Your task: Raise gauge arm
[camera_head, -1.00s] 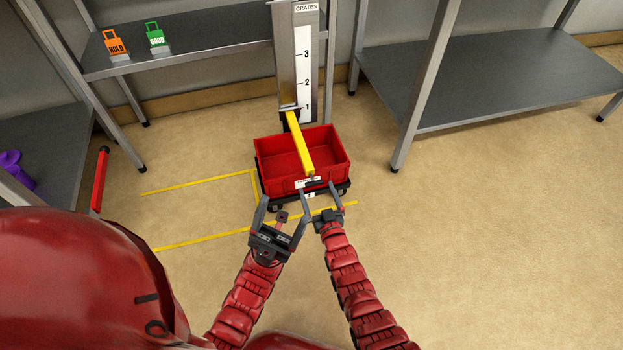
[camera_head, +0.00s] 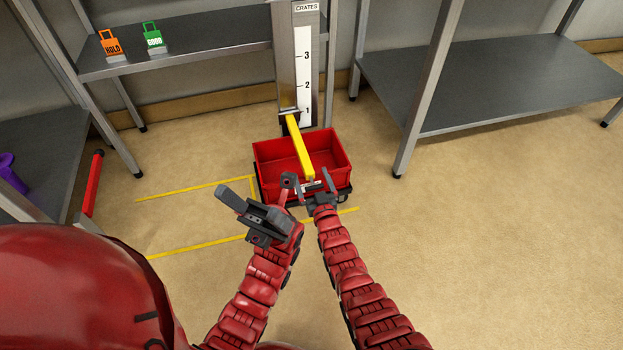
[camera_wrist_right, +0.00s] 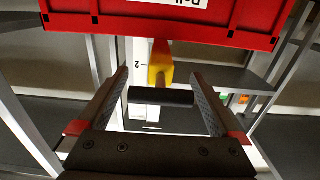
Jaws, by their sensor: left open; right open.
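The yellow gauge arm (camera_head: 300,148) reaches out from the grey gauge post (camera_head: 285,70), low on its scale near the 1 mark, over the red crate (camera_head: 331,149). In the right wrist view the arm (camera_wrist_right: 159,62) ends in a black crossbar handle (camera_wrist_right: 160,97). My right gripper (camera_head: 319,182) is open at the arm's near end. In the wrist view its fingers (camera_wrist_right: 160,75) stand on either side of the handle, without closing on it. My left gripper (camera_head: 262,192) is open and empty, left of the crate's front and turned sideways.
The crate rides on a dark wheeled base. Yellow lines (camera_head: 195,190) mark the floor. A left rear shelf holds orange HOLD (camera_head: 111,45) and green (camera_head: 153,38) tags. An empty shelf (camera_head: 490,85) stands right. A red bar (camera_head: 92,185) stands left. The right floor is clear.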

